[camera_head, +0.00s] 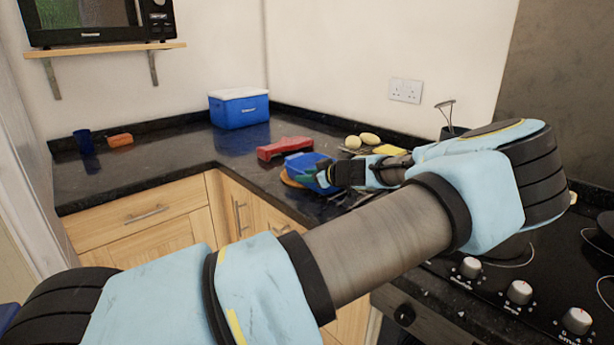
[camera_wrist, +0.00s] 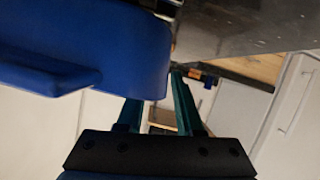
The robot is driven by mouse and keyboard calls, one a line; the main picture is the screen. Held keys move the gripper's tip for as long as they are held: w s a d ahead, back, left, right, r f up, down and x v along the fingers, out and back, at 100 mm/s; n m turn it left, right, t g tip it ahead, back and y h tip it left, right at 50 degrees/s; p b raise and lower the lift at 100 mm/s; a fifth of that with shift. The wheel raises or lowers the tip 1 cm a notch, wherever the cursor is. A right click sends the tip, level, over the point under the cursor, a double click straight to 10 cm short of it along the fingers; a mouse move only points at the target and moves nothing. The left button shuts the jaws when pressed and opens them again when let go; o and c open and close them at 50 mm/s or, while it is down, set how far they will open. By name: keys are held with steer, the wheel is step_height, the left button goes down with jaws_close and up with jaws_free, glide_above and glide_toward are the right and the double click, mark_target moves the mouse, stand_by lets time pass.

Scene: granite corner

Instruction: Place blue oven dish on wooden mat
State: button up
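The blue oven dish (camera_head: 301,163) is at the front edge of the dark counter, left of my gripper (camera_head: 324,173). In the wrist view the dish (camera_wrist: 95,45) fills the upper left, very close. A rounded orange-brown piece, seemingly the wooden mat (camera_head: 287,180), shows below and left of the dish, mostly covered by it. My gripper's teal fingers (camera_wrist: 160,95) stand apart. The dish's corner overlaps the left finger and comes close to the right fingertip. Whether the fingers press on the dish is hidden.
A red object (camera_head: 284,148) lies just behind the dish. Yellow-green items (camera_head: 370,138) and a yellow block (camera_head: 389,150) lie to the right. A blue cooler (camera_head: 239,110) stands in the corner. The hob (camera_head: 540,265) is at right. The left counter is mostly clear.

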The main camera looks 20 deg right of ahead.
steer(key=b+v, duration=0.4)
steer(key=v, duration=0.6)
steer(key=shift+s+d, duration=0.2)
steer(key=shift+s, duration=0.2)
steer(key=s+a+f+g, duration=0.1)
steer(key=a+f+g, duration=0.4)
steer(key=a, duration=0.6)
steer(key=a+f+g, duration=0.4)
steer(key=a+f, duration=0.2)
steer(key=a, duration=0.6)
steer(key=s+a+r+m+g+h, duration=0.1)
steer(key=s+a+r+m+h, duration=0.1)
steer(key=s+a, duration=0.4)
steer(key=s+a+r+m+g+h, duration=0.1)
steer(key=s+a+r+m+h, duration=0.2)
steer(key=s, duration=0.5)
steer(key=a+r+m, duration=0.1)
steer(key=a+m, duration=0.1)
steer(key=shift+a+r+m+b, duration=0.3)
steer(key=shift+a+r+m, duration=0.05)
steer(key=shift+a+m, duration=0.05)
